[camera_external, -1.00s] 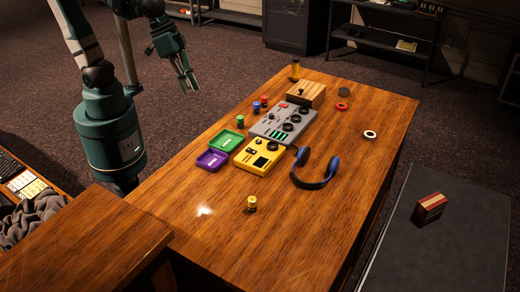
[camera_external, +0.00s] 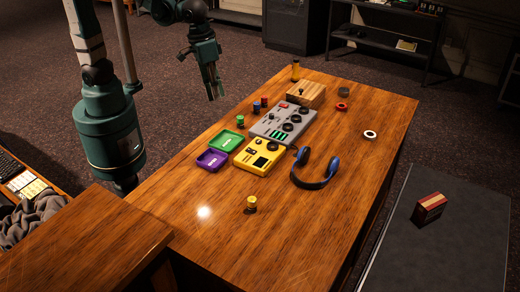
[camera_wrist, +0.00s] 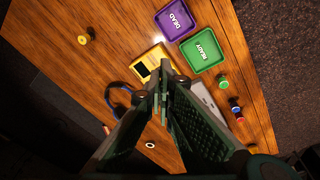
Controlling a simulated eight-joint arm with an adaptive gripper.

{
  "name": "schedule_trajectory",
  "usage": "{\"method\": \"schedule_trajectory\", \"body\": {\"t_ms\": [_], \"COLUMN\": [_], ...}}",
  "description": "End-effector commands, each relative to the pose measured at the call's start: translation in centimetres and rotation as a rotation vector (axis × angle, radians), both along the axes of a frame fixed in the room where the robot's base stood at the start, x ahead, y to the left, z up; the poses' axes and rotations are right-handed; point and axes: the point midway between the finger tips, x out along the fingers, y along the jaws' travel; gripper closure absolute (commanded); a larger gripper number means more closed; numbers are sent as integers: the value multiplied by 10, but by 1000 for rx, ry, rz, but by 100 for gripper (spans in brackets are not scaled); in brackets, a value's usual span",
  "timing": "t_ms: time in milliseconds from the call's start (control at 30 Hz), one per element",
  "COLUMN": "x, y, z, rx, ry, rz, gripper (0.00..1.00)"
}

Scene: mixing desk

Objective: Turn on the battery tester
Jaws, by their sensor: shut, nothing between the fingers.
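The yellow device (camera_external: 260,155) with a small dark screen lies on the wooden desk and looks like the battery tester. It also shows in the wrist view (camera_wrist: 146,68), partly hidden behind my fingers. Its switch is too small to make out. My gripper (camera_external: 214,94) hangs above and beyond the desk's far-left edge, apart from the device. In the wrist view my gripper (camera_wrist: 163,95) has its fingertips together, pointing down, with nothing held.
A green tray (camera_external: 226,143) and a purple tray (camera_external: 212,160) lie left of the yellow device. A grey control panel (camera_external: 282,123) adjoins it behind. Blue headphones (camera_external: 317,184) lie to its right. A small yellow cylinder (camera_external: 251,204) stands in front. The desk's front is mostly clear.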

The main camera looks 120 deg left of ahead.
Motion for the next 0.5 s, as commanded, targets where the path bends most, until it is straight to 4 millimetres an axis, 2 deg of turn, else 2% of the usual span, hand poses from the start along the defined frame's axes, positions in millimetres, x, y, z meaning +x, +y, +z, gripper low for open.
{"method": "schedule_trajectory", "body": {"t_ms": [500], "x": [40], "y": [30], "z": [-30], "rx": [-37], "ry": [99], "rz": [232], "gripper": [100]}}
